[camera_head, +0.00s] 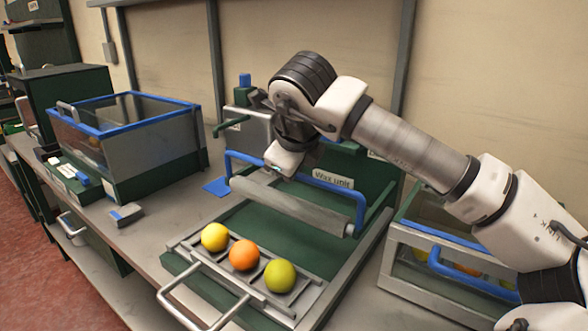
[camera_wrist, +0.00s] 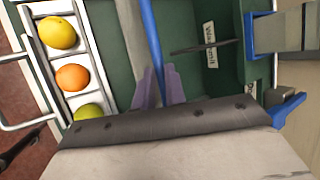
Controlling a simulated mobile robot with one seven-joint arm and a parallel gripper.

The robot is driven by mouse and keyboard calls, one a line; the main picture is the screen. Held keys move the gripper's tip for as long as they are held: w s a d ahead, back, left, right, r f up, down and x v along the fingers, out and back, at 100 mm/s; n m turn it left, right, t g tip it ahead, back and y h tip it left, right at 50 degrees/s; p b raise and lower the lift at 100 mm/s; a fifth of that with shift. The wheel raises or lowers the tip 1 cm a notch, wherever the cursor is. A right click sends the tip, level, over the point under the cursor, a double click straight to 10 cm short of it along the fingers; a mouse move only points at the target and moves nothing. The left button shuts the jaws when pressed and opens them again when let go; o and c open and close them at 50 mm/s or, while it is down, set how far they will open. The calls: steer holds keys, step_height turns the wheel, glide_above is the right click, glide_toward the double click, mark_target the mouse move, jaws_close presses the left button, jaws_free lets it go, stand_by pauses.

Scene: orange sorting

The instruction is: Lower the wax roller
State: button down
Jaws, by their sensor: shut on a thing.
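The wax unit (camera_head: 345,240) is a green box on the bench with a "Wax unit" label. Its grey wax roller (camera_head: 285,204) lies across it, behind the fruit tray, and hangs from a blue handle bar (camera_head: 345,190). My gripper (camera_wrist: 160,82) is shut on the blue bar, which runs between its purple fingers in the wrist view. In the head view the fingertips are hidden behind my wrist. A yellow fruit (camera_head: 215,237), an orange one (camera_head: 243,255) and a yellow-green one (camera_head: 280,275) sit in a row on the slatted tray (camera_head: 185,246), in front of the roller.
A blue-rimmed clear bin (camera_head: 150,140) stands at the left of the bench. A crate with a blue handle (camera_head: 450,265) and fruit inside stands at the right, partly behind my arm. A metal handle (camera_head: 190,310) sticks out from the tray's front. A small block (camera_head: 127,214) lies on the bench.

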steer(key=shift+s+a+f, duration=0.1)
steer(key=shift+s+f, duration=0.15)
steer(key=shift+f, duration=0.15)
steer(key=c, duration=1.5)
jaws_free()
steer(key=shift+o, duration=0.2)
steer(key=shift+r, duration=0.1)
steer(key=shift+r, duration=0.15)
steer(key=v, duration=1.3)
steer(key=shift+r, duration=0.2)
steer(key=shift+s, duration=0.15)
